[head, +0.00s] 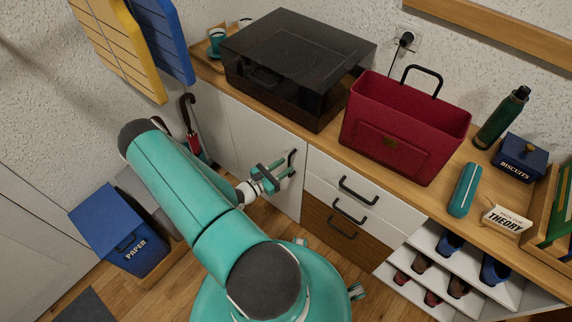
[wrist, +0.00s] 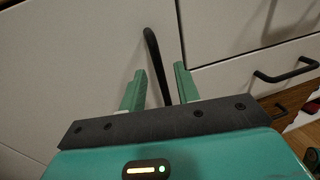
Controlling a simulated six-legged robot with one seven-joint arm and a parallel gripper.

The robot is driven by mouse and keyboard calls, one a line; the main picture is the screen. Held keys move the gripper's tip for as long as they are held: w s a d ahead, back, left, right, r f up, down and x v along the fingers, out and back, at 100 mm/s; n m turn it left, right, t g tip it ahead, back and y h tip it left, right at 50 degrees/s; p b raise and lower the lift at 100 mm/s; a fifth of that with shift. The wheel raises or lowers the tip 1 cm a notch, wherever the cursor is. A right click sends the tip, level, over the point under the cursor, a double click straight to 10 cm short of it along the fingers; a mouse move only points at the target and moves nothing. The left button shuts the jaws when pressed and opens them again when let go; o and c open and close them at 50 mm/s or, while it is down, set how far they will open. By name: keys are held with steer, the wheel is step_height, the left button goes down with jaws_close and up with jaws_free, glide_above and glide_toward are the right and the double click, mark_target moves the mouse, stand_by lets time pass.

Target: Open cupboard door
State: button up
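The white cupboard door (head: 267,150) is the front panel left of the drawers, and it looks closed. Its black upright bar handle (head: 292,157) is near the door's right edge. In the wrist view the handle (wrist: 152,55) runs down between the two green fingers. My gripper (head: 279,173) is in front of the door at the handle. The fingers (wrist: 160,72) are apart, one on each side of the bar, with gaps visible. The lower end of the handle is hidden behind my gripper's dark front edge.
Drawers with black handles (head: 352,190) adjoin the door on the right. Umbrellas (head: 190,125) and a blue paper bin (head: 125,235) are at the left. Open shoe shelves (head: 440,265) are at the right.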

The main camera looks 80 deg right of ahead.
steer(key=shift+x, duration=0.95)
jaws_close()
steer(key=shift+w+a, duration=0.1)
